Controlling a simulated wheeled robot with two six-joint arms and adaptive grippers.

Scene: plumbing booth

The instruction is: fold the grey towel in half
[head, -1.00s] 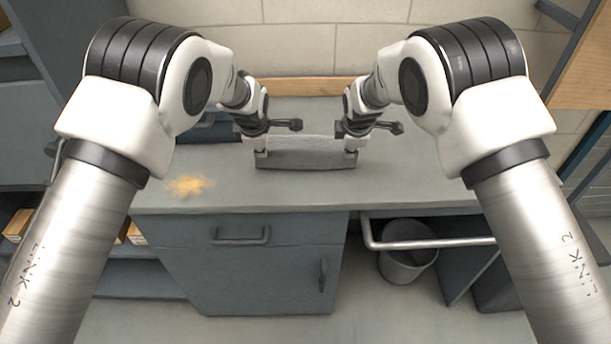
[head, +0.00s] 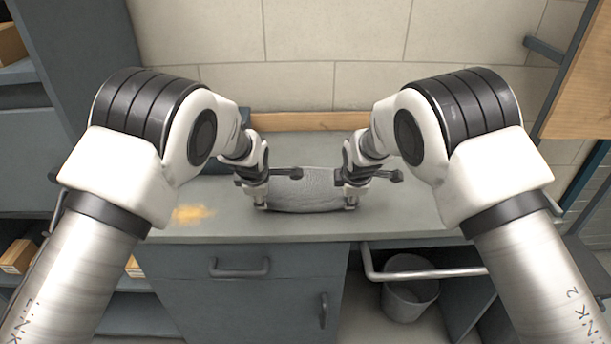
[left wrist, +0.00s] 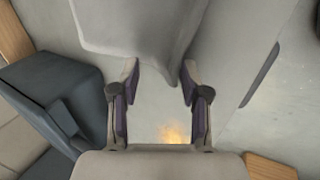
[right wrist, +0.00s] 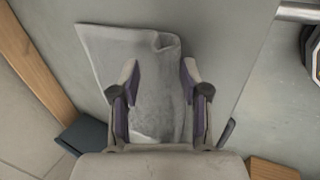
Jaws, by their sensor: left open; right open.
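The grey towel (head: 306,187) lies on the grey counter (head: 400,213) between my two grippers, with a rounded, slightly bulging outline. My left gripper (head: 261,206) is at its left end and my right gripper (head: 351,206) at its right end, both pointing down. In the left wrist view the open jaws (left wrist: 159,75) have an edge of the towel (left wrist: 145,35) just beyond and partly between the tips. In the right wrist view the jaws (right wrist: 160,70) are open over the towel (right wrist: 105,55), whose right edge looks curled over. Contact with the cloth cannot be told.
A yellow-orange smear (head: 193,214) marks the counter left of the towel. A blue-grey box (left wrist: 55,95) stands near my left gripper. A wooden strip (head: 300,121) and the block wall close off the back. A bin (head: 410,292) stands below at right. The counter to the right is clear.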

